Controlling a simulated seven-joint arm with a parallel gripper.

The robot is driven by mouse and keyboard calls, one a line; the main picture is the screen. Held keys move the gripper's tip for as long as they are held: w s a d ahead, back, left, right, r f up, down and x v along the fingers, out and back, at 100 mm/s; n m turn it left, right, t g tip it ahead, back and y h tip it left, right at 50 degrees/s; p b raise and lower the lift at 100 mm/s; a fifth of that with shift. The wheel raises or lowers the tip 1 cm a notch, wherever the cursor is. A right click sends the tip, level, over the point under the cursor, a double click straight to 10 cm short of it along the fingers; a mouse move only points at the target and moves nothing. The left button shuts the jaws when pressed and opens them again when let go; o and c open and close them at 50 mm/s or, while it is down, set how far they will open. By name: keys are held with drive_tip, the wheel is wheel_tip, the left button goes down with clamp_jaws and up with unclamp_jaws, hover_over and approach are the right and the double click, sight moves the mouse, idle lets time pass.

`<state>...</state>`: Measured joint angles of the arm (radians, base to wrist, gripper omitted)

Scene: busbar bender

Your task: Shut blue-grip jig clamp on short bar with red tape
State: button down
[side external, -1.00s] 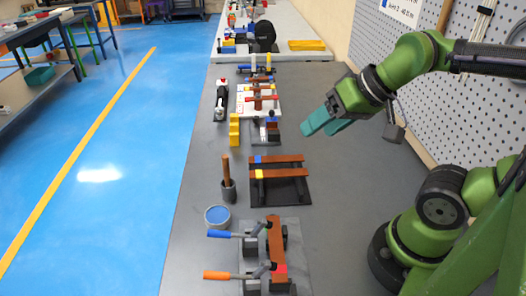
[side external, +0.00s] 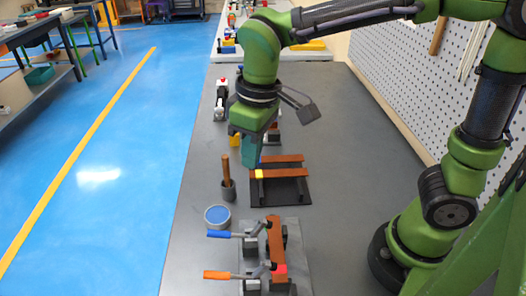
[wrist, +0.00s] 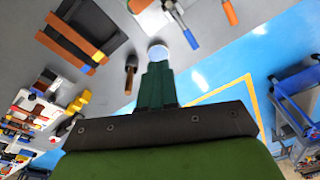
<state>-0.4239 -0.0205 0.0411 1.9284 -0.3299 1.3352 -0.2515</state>
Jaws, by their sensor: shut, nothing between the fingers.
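The blue-grip clamp (side external: 222,234) sits on the jig plate (side external: 300,250) at the front, its handle pointing left. Its grey arm leans toward the short copper bar with red tape (side external: 276,240); I cannot tell whether it touches the bar. The red tape is at the bar's near end. An orange-grip clamp (side external: 220,275) is on the same plate, nearer the camera. In the wrist view the blue grip (wrist: 190,39) is at the top, beyond my fingertips. My gripper (side external: 249,166) is shut and empty, pointing down beside the bar rack, behind and well above the jig.
A rack (side external: 295,190) holds two copper bars with blue and yellow tape. A pot with a wooden-handled tool (side external: 228,184) and a tub with blue contents (side external: 217,215) stand left of it. Further back are more fixtures.

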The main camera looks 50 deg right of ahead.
drive_tip(key=w+a+r+n+g+h, duration=0.1)
drive_tip(key=a+n+g+h, duration=0.2)
drive_tip(key=a+n, duration=0.2)
drive_tip(key=a, duration=0.2)
drive_tip(key=shift+w+a, duration=0.25)
drive_tip(key=shift+a, duration=0.15)
hover_over(260, 223)
drive_tip(key=w+a, duration=0.3)
drive_tip(key=f, duration=0.9)
drive_tip(key=shift+w+a+f, duration=0.15)
drive_tip(key=shift+a+f, duration=0.05)
drive_tip(key=shift+f, duration=0.1)
drive_tip(key=shift+s+d+f, duration=0.5)
drive_tip(key=shift+s+d, duration=0.25)
drive_tip(key=shift+s+d+f, duration=0.35)
drive_tip(key=shift+s+d, duration=0.15)
